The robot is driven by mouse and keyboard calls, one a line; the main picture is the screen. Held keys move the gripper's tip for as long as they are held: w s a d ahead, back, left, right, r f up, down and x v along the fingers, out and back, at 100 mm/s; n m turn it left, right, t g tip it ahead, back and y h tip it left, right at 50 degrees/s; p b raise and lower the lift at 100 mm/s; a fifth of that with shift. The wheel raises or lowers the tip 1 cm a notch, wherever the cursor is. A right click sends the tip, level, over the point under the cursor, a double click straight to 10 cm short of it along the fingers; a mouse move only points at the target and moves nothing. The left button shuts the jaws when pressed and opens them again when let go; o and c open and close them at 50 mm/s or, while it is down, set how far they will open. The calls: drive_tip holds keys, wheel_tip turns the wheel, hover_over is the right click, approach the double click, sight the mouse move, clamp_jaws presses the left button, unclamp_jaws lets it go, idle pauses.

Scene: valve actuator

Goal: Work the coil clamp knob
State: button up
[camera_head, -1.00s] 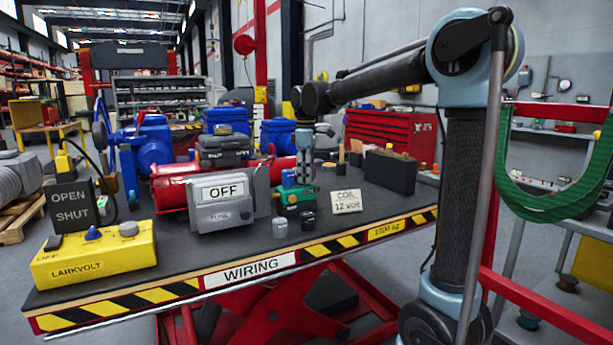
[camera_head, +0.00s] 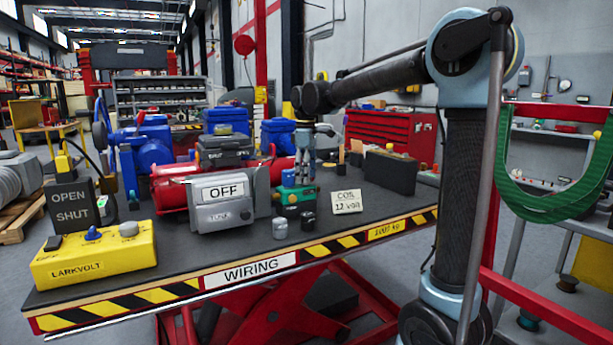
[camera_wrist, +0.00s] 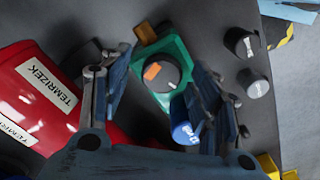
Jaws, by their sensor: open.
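The green block (camera_head: 294,198) stands on the bench, right of the grey OFF box. In the wrist view the green block (camera_wrist: 176,52) carries a round dark grey knob (camera_wrist: 166,80) with an orange mark (camera_wrist: 152,71). I take this to be the coil clamp knob. A blue piece (camera_wrist: 183,124) is at the block's near end, partly behind the right finger. My gripper (camera_head: 305,178) points down over the block. In the wrist view my gripper (camera_wrist: 160,58) is open, one finger on each side of the knob, with nothing held. I cannot tell its height above the knob.
The OFF box (camera_head: 223,205) and red cylinder (camera_head: 170,190) stand left. The COIL 12 volt card (camera_head: 346,202) and a black box (camera_head: 391,171) are to the right.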

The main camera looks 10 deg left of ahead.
wheel_tip(320, 180, up, 12)
idle(0.6)
drive_tip(key=shift+w+f, duration=0.1)
